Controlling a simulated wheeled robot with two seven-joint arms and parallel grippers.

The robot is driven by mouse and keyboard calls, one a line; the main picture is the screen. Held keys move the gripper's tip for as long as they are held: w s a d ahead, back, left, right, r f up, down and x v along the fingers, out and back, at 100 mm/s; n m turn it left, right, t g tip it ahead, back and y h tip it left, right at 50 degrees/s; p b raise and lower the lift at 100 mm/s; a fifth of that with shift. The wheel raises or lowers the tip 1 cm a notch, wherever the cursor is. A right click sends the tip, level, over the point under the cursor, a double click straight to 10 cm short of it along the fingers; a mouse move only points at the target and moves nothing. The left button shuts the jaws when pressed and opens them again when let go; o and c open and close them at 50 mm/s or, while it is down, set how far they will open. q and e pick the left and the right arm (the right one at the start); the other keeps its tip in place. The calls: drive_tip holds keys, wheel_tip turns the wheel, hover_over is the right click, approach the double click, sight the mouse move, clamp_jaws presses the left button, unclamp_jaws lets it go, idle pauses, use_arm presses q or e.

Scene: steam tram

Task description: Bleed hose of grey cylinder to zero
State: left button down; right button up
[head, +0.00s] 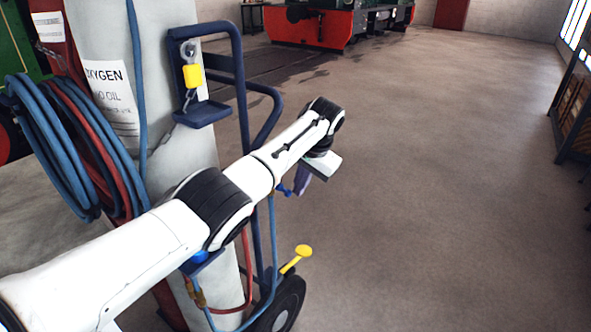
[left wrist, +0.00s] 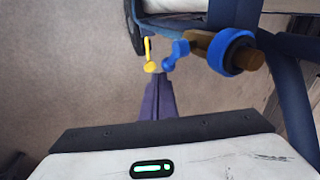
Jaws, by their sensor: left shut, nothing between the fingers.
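The grey cylinder (head: 95,30) stands upright at the left of the head view, with a white OXYGEN label (head: 110,95). A coil of blue hose (head: 45,150) hangs at its left. My left gripper (head: 303,186) is beside the cylinder trolley, its purple fingers pointing down. In the left wrist view the fingers (left wrist: 158,85) are shut and empty. Just beyond their tips are a blue lever (left wrist: 176,54) and a yellow lever (left wrist: 150,57). The yellow lever also shows low in the head view (head: 297,259). A brass fitting with a blue ring (left wrist: 230,52) is to their right. No gauge reading is legible.
The dark blue trolley frame (head: 241,95) and its black wheel (head: 285,305) stand close to my left arm. A yellow padlock (head: 192,76) hangs on the frame. Open floor (head: 440,180) lies to the right; shelving (head: 573,105) stands at the far right.

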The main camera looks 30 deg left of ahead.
idle(0.8)
use_arm(q)
drive_tip(key=shift+r+p, duration=0.8)
drive_tip(key=shift+p, duration=0.25)
use_arm(e)
wheel_tip(320, 180, up, 2)
drive_tip(key=shift+w+r, duration=0.1)
use_arm(q)
drive_tip(key=shift+d, duration=0.1)
